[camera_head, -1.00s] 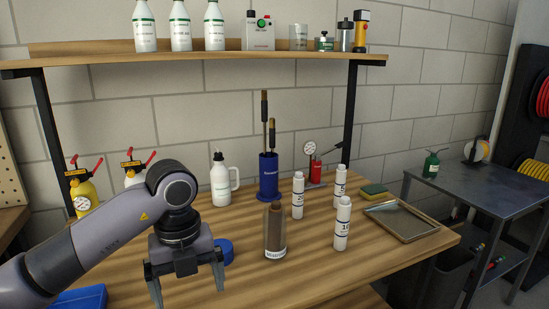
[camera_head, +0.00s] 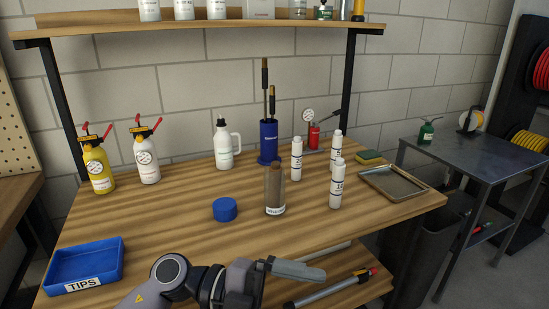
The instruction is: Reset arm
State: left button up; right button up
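My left arm comes in at the bottom of the head view, and its gripper (camera_head: 297,270) points right, in front of the table's front edge. I see it nearly side-on, so its opening cannot be made out. Nothing is visible held in it. It is well apart from the brown bottle (camera_head: 275,190), the blue cap (camera_head: 225,209) and the white tubes (camera_head: 337,185) on the table. My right gripper is not in view.
The wooden table (camera_head: 180,220) holds a blue TIPS tray (camera_head: 84,265) at front left, yellow and white spray bottles (camera_head: 97,165) and a metal tray (camera_head: 393,183) at right. A lower shelf (camera_head: 350,295) holds a rod-like tool. The table's front middle is clear.

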pick_arm(q)
jog(key=w+a+f+n+t+y, duration=0.25)
jog(key=a+n+t, duration=0.35)
jog(key=n+t, duration=0.45)
jog(key=w+a+f+n+t+y, duration=0.25)
jog(key=a+n+t, duration=0.35)
jog(key=n+t, duration=0.5)
jog(key=s+a+f+n+g+y, duration=0.3)
jog(key=s+a+f+n+y, duration=0.1)
jog(key=f, duration=0.7)
jog(key=s+a+f+n+g+y+p, duration=0.1)
jog(key=s+a+f+n+g+y, duration=0.3)
jog(key=s+a+f, duration=0.3)
notch_tip(320, 180, down, 4)
jog(key=shift+s+a+r+n+y, duration=0.15)
jog(key=shift+s+a+n+y, duration=0.3)
jog(key=shift+s+y, duration=0.6)
